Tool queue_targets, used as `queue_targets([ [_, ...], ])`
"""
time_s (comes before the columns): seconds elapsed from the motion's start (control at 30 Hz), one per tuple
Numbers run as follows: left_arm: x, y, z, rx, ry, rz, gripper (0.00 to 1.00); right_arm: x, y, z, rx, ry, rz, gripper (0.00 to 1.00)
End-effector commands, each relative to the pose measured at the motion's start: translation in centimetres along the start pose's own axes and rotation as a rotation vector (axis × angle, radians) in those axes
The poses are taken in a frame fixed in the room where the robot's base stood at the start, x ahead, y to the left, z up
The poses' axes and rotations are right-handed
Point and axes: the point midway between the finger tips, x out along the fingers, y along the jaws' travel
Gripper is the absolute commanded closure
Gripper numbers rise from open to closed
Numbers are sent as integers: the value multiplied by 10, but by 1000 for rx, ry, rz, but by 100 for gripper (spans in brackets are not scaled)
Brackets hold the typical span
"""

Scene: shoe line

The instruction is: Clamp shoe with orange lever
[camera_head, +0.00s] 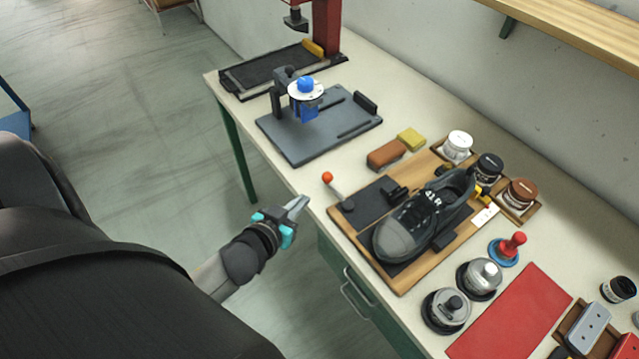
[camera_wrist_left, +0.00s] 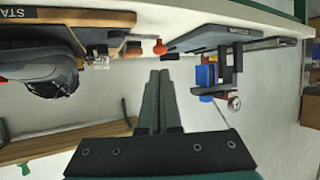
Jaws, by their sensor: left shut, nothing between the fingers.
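A dark grey shoe (camera_head: 413,222) with a pale label sits on a wooden board with a black pad (camera_head: 367,207) on the bench. A lever with an orange ball knob (camera_head: 327,177) rises at the board's near left corner, its stem tilted. A small black clamp block (camera_head: 395,192) lies beside the shoe. My left gripper (camera_head: 303,203) is shut and empty, just off the bench's front edge, below and left of the orange knob and apart from it. In the left wrist view the knob (camera_wrist_left: 160,47) shows just beyond the fingertips (camera_wrist_left: 160,74), and the shoe (camera_wrist_left: 40,80) is at the left.
A grey fixture plate (camera_head: 330,140) with a blue-topped part stands left of the board. Brown and yellow blocks (camera_head: 386,153) lie behind the lever. Jars, round tins (camera_head: 446,310) and a red mat (camera_head: 515,318) are at the right. Open floor lies left of the bench.

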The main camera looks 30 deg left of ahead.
Motion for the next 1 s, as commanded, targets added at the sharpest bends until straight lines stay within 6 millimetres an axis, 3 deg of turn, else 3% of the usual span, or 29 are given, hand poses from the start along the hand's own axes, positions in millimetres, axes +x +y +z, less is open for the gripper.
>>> queue_targets([
  [0.4, 66, 0, 0, 1, 1, -1, 100, 8, 6, -1, -3, 2, 8, 54],
  [0.6, 89, 0, 0, 0, 0, -1, 100, 11, 6, -1, -4, 3, 8, 54],
  [1.0, 100, 0, 0, 0, -1, -1, 100, 12, 7, -2, -3, 5, 9, 54],
])
